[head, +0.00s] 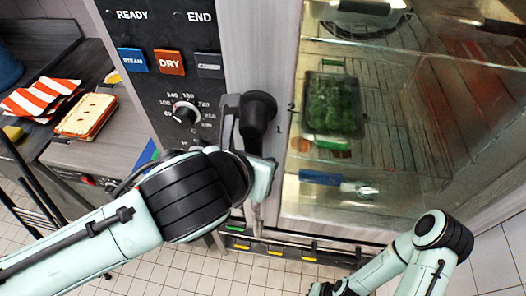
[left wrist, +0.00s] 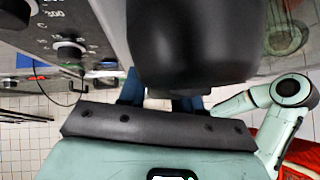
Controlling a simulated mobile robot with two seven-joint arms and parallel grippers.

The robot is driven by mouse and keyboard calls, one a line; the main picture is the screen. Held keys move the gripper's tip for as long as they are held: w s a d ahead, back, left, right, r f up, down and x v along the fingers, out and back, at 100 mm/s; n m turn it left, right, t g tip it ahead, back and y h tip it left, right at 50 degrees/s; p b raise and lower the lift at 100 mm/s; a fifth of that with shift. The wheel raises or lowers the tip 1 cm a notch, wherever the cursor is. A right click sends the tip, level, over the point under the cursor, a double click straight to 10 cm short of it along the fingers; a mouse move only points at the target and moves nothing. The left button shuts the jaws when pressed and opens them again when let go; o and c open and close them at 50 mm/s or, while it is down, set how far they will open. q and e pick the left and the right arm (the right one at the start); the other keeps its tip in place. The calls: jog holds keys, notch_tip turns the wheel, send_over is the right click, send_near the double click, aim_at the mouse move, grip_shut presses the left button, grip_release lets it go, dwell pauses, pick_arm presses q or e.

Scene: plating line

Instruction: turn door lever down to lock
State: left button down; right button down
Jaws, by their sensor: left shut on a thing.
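The black door lever (head: 257,112) is on the grey frame between the control panel and the glass door, its thick rounded end raised beside the marks 1 and 2. My left gripper (head: 250,158) is at the lever and shut on it; the arm partly hides the lever's lower part. In the left wrist view the lever (left wrist: 195,40) fills the upper middle as a large dark shape, with the blue fingers of my left gripper (left wrist: 162,102) just below it; their contact is hidden. My right arm shows at the lower right, but its gripper is not clearly visible.
The control panel (head: 160,28) has buttons and a dial (head: 186,113) left of the lever. Behind the glass door (head: 400,190) are racks and a tray of greens (head: 334,103). A counter (head: 90,155) with a striped cloth (head: 42,98) stands at left.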

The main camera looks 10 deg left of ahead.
pick_arm(q)
jog(key=shift+a+r, duration=0.1)
jog(key=shift+a, duration=0.1)
pick_arm(e)
jog(key=shift+w+r, duration=0.2)
pick_arm(q)
jog(key=c, duration=0.9)
grip_release()
jog(key=shift+s, duration=0.1)
jog(key=shift+o, duration=0.2)
jog(key=v, duration=1.3)
jog(key=shift+s+p, duration=0.2)
jog(key=shift+p, duration=0.25)
pick_arm(e)
jog(key=shift+w+r, duration=0.5)
jog(key=shift+s, duration=0.1)
